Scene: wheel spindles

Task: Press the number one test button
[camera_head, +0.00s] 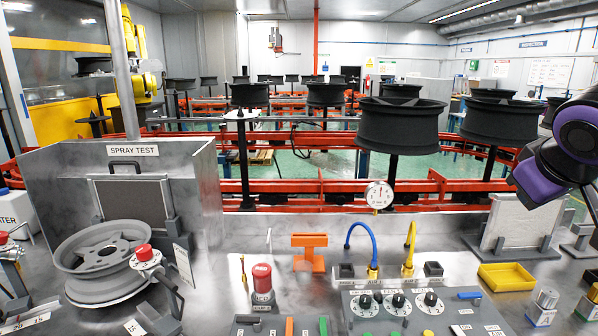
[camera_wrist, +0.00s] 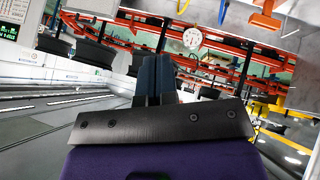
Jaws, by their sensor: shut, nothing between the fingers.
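A control panel (camera_head: 385,313) stands at the front of the metal bench in the head view. It has three black knobs on white dials; the dial numbered one (camera_head: 365,301) is the leftmost. In the head view my purple arm is at the right edge, above the bench.
A blue hose (camera_head: 361,239) and a yellow hose (camera_head: 410,246) rise behind the panel. A round gauge (camera_head: 379,196) stands behind.

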